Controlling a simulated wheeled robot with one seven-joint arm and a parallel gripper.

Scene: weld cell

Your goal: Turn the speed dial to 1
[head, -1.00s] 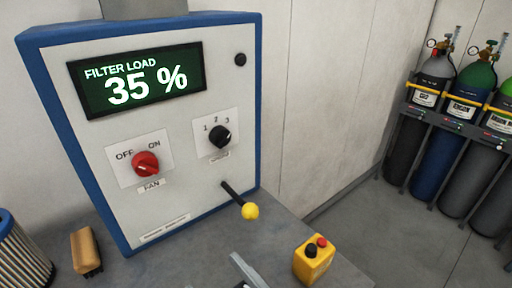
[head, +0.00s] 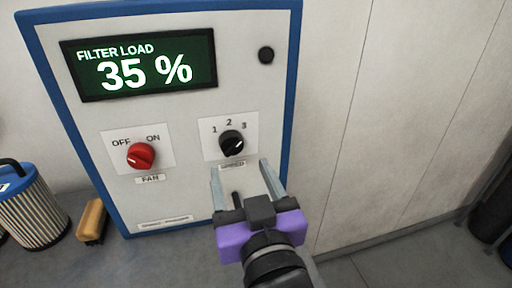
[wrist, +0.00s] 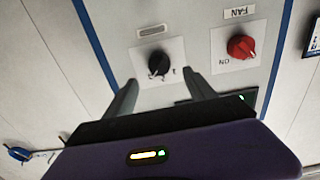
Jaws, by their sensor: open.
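The black speed dial (head: 231,143) sits on a white plate marked 1, 2, 3 on the cabinet front. Its white line appears to point up and right, towards 3. My gripper (head: 243,175) is open and empty, just below the dial, its two fingers pointing at the panel. In the wrist view the panel is upside down; the dial (wrist: 153,63) shows just beyond and between the fingertips (wrist: 160,80). I see no clear contact. The fingers and the gripper's body cover part of the panel under the dial.
The red fan knob (head: 141,156) is left of the dial, under the display (head: 140,66) reading FILTER LOAD 35 %. A small black button (head: 266,55) is above right. A filter (head: 32,208) and a wooden brush (head: 91,221) stand at left.

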